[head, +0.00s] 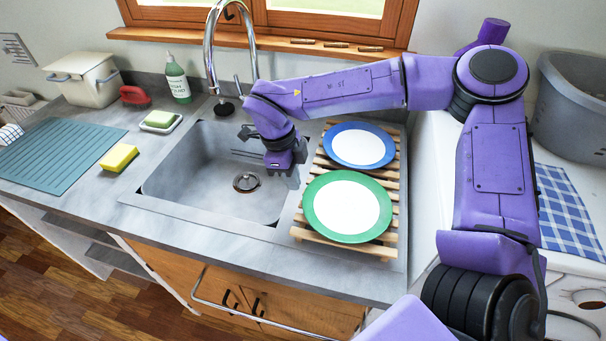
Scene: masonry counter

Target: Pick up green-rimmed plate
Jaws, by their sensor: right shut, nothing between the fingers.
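The green-rimmed plate (314,208) has a white centre and lies on the near part of a slatted wooden rack (393,243) to the right of the sink. A blue-rimmed plate (361,147) lies behind it on the same rack. My right gripper (292,180) points down at the right edge of the sink basin, just left of and behind the green-rimmed plate. It is shut with nothing in it. I cannot tell how high its fingertips are above the rim. My left gripper is not in view.
The sink (220,190) with its curved tap (208,48) lies left of the rack. A yellow sponge (119,157), a soap bottle (177,80) and a teal drying mat (57,155) are further left. A grey basin (570,105) and a blue checked cloth (565,208) are at the right.

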